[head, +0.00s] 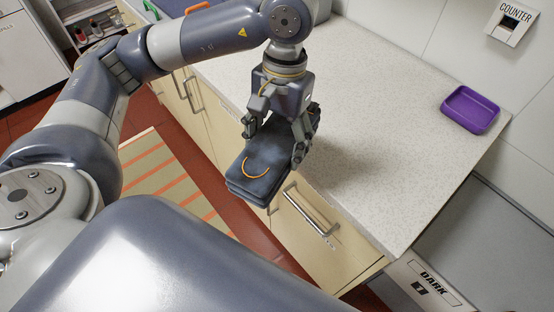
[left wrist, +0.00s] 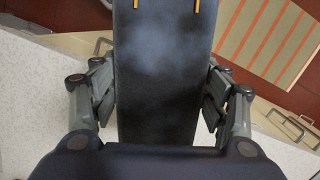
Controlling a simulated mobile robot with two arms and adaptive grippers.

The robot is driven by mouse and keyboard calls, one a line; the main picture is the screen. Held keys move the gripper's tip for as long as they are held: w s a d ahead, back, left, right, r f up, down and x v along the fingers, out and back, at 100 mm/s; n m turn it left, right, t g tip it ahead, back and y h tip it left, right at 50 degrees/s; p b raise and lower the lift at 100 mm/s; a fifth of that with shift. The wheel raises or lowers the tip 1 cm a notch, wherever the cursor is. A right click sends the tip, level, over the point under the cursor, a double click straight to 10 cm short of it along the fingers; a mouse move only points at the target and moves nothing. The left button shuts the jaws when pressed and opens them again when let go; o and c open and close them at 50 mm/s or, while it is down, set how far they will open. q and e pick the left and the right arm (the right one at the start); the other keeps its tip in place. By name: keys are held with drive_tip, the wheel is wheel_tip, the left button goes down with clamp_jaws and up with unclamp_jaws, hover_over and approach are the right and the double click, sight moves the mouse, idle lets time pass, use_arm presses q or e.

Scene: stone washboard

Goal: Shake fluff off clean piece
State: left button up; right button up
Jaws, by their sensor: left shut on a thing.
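A dark, folded piece of cloth (head: 254,184) with a curved orange line on it is in the head view, at the counter's front edge. My left gripper (head: 276,143) is shut on it, with one finger along each side. The cloth sticks out past the fingers toward the lower left, over the floor side. In the left wrist view the cloth (left wrist: 163,60) runs up between the fingers, with hazy pale blue patches on its dark face and two orange marks at the top. I cannot tell whether the patches are fluff. My right gripper is not in view.
The speckled counter (head: 375,130) is mostly clear. A purple tray (head: 470,109) lies at its right end. A drawer handle (head: 310,210) is on the cabinet front below. A striped mat (head: 165,185) lies on the red floor. A bin marked DARK (head: 430,282) stands lower right.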

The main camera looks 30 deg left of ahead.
sight(276, 138)
use_arm(q)
wheel_tip(276, 138, down, 5)
drive_tip(key=shift+a+f, duration=0.1)
drive_tip(key=shift+f, duration=0.05)
wheel_tip(276, 138, up, 20)
wheel_tip(276, 138, down, 20)
